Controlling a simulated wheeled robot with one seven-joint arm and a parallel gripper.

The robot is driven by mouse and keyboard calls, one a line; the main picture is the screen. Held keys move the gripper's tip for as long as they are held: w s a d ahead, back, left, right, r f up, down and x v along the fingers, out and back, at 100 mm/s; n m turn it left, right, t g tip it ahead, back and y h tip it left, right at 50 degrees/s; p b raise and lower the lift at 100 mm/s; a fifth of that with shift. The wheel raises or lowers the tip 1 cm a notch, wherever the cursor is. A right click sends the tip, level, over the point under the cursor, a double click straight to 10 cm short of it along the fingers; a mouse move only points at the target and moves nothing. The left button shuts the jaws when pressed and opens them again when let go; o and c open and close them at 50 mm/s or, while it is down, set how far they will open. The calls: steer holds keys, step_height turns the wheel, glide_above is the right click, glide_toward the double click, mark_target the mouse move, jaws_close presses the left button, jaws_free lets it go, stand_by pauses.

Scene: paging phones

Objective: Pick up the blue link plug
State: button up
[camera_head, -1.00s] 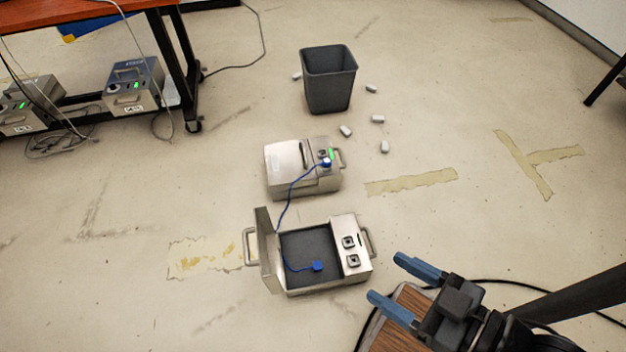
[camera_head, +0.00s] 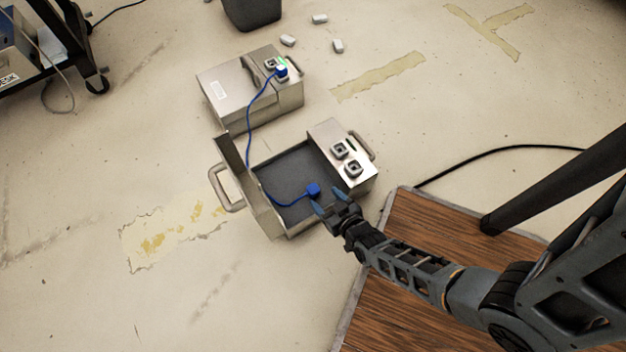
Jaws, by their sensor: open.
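The blue link plug (camera_head: 313,189) lies on the dark floor of an open metal case (camera_head: 275,170), near its front right side. A blue cable (camera_head: 247,130) runs from it over the case's edge to a second blue plug (camera_head: 281,71) seated on the closed metal case (camera_head: 250,95) behind. My gripper (camera_head: 328,200) is open, with its blue fingertips at the front right of the open case, close beside the plug. The picture does not show whether a finger touches the plug. Nothing is held.
The open case's lid (camera_head: 238,170) stands up at its left, and a raised panel with two sockets (camera_head: 347,160) is at its right. A wooden board (camera_head: 440,230) lies below my arm. A black cable (camera_head: 500,152) crosses the floor at right.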

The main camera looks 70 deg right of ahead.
mark_target(315, 191)
steer(key=x, duration=0.1)
steer(key=b+x, duration=0.1)
steer(key=x, duration=0.1)
steer(key=shift+f, duration=0.35)
steer(key=b+x, duration=0.1)
steer(key=x, duration=0.1)
steer(key=b+x, duration=0.1)
steer(key=x, duration=0.1)
steer(key=shift+a+f+b, duration=0.15)
steer(key=shift+f+b, duration=0.1)
steer(key=shift+b, duration=0.15)
steer(key=shift+w, duration=0.4)
steer(key=shift+c, duration=0.3)
steer(key=c, duration=1)
step_height(315, 191, up, 17)
steer(key=p, duration=1.3)
steer(key=shift+f, duration=0.15)
steer(key=shift+d, duration=0.25)
